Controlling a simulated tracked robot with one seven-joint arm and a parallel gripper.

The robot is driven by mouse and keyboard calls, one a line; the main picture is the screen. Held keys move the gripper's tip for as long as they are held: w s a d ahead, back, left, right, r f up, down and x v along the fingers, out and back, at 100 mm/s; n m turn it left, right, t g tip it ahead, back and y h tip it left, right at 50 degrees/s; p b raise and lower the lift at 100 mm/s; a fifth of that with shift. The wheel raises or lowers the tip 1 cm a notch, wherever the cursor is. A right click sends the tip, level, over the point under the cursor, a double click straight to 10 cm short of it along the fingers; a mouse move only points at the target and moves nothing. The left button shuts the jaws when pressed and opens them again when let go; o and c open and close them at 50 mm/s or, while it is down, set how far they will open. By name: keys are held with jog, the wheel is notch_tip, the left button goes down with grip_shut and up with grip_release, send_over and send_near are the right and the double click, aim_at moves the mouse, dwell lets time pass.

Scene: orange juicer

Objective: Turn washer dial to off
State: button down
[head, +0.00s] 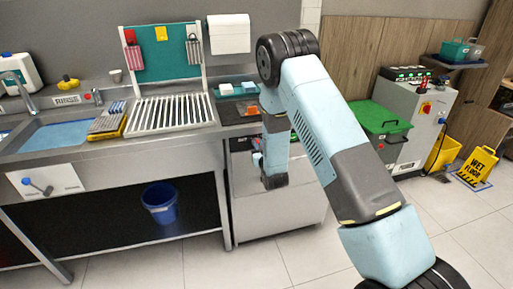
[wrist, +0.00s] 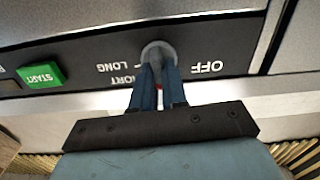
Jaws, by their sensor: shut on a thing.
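The washer dial (wrist: 158,50) is a round grey knob on a dark control strip (wrist: 215,38) in the wrist view. My gripper (wrist: 159,74) has its two blue fingers shut on the dial. White lettering reads OFF to the right of the dial and LONG to its left, with a partly covered SHORT label lower left; the text appears upside down. A small red spot shows between the fingers. Which label the dial points to cannot be told. In the head view the washer is the steel cabinet (head: 280,212); my arm hides its dial.
A green START button (wrist: 40,75) is left of the dial. In the head view, a steel sink counter (head: 120,158) adjoins the washer on the left, with a blue bucket (head: 160,202) below. A green-lidded bin (head: 380,117) and wet-floor sign (head: 476,167) stand right. Floor in front is clear.

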jog(key=shift+s+a+f+n, duration=0.1)
jog(key=shift+a+n, duration=0.1)
jog(key=shift+n, duration=1.15)
jog(key=shift+s+a+r+n, duration=0.1)
jog(key=shift+a+n, duration=0.05)
jog(key=shift+n, duration=1.25)
jog(key=shift+a+f+n, duration=0.1)
jog(key=shift+a+n, duration=0.1)
jog(key=shift+n, duration=1.15)
jog(key=c, duration=1.2)
grip_release()
jog(key=shift+o, duration=0.2)
jog(key=shift+d, duration=0.15)
jog(key=v, duration=1.3)
jog(key=shift+s, duration=0.35)
jog(key=shift+d, duration=0.1)
